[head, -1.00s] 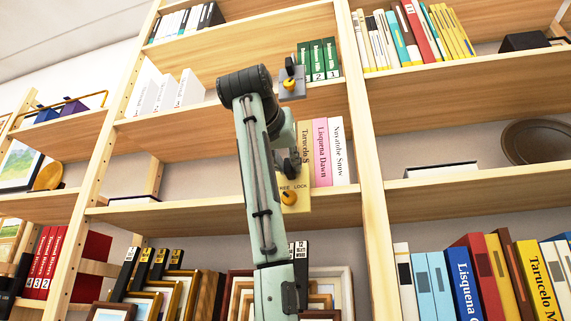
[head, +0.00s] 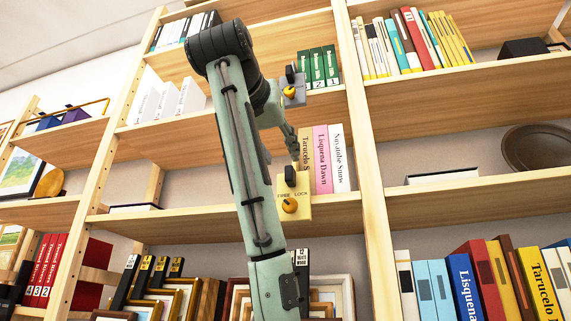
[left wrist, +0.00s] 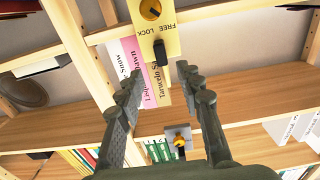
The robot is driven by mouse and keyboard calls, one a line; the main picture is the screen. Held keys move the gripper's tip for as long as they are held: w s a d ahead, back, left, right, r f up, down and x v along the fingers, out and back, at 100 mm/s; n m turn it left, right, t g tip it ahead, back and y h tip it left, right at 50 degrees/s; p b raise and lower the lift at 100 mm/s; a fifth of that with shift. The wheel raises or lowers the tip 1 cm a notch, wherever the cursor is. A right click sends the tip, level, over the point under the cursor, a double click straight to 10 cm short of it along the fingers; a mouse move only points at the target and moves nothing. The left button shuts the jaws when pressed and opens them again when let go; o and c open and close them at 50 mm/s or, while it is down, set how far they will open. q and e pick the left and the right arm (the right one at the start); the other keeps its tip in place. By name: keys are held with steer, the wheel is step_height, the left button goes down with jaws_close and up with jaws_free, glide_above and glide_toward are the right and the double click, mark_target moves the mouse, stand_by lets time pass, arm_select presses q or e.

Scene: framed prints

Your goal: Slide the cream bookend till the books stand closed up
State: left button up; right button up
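The cream bookend (head: 298,211) stands on the middle shelf at the left end of a short row of books. It has a FREE/LOCK label, an orange knob and a black handle (head: 290,177). Beside it are a tan book (head: 306,150), a pink book (head: 322,160) and a white book (head: 339,160), looking about upright. Whether gaps remain between them is unclear. My left gripper (head: 294,150) is just above the handle. In the left wrist view, the left gripper (left wrist: 158,74) is open and empty, with the handle (left wrist: 160,52) just beyond its fingertips. My right gripper is out of view.
A grey bookend (head: 293,94) with an orange knob stands by green books (head: 318,68) on the shelf above. A wooden post (head: 362,130) bounds the row on the right. The shelf left of the cream bookend is mostly clear.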

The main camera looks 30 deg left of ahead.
arm_select(q)
steer(key=v, duration=0.3)
steer(key=shift+s+d, duration=0.1)
steer(key=shift+s, duration=0.25)
stand_by(0.3)
